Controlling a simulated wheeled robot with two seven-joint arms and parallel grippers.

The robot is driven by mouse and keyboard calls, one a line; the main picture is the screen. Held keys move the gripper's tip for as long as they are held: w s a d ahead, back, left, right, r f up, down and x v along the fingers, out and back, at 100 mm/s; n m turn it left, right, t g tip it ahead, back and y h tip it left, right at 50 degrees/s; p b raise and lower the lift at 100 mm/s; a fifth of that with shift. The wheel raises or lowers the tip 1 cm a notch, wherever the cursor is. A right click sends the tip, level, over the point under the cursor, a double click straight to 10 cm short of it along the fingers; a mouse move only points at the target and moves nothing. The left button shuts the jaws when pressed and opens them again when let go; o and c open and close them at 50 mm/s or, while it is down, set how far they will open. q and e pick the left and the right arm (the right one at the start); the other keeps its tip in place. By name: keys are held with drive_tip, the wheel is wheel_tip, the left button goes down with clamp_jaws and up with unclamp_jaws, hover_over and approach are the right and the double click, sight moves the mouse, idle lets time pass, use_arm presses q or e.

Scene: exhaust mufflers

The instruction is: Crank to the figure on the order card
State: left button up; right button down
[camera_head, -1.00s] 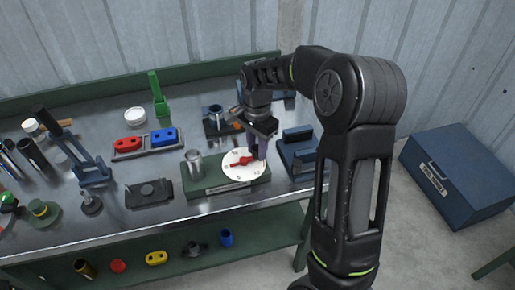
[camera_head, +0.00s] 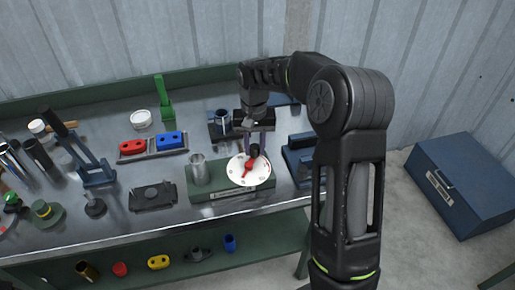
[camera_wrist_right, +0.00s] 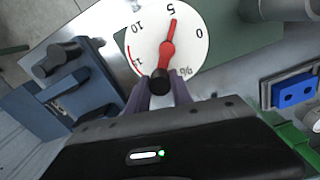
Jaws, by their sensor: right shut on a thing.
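A white round dial (camera_head: 240,174) sits on a green base block (camera_head: 229,192) on the bench. A red crank arm (camera_head: 248,167) with a black knob (camera_head: 254,150) crosses it. In the right wrist view the dial (camera_wrist_right: 190,42) reads 0, 5, 10 and a red mark past 10, with a % sign. The crank's red pointer (camera_wrist_right: 169,42) points close to 5. My right gripper (camera_wrist_right: 160,92) is shut on the black knob (camera_wrist_right: 160,80), at the dial's far side in the head view. My left gripper is out of view. I cannot make out an order card.
A metal cylinder (camera_head: 199,169) stands left of the dial on the base. A blue fixture (camera_head: 300,160) is close on the right. A tray holds a red part (camera_head: 138,147) and a blue part (camera_head: 169,139). A blue box (camera_head: 465,185) stands on the floor.

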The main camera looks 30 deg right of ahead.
sight(252, 146)
drive_tip(key=shift+w+a+n, duration=0.2)
drive_tip(key=shift+w+n, duration=0.1)
drive_tip(key=shift+n, duration=0.5)
drive_tip(key=c, duration=1.1)
unclamp_jaws()
wheel_tip(252, 146, up, 8)
drive_tip(key=shift+f+b, duration=0.1)
drive_tip(key=shift+b, duration=0.45)
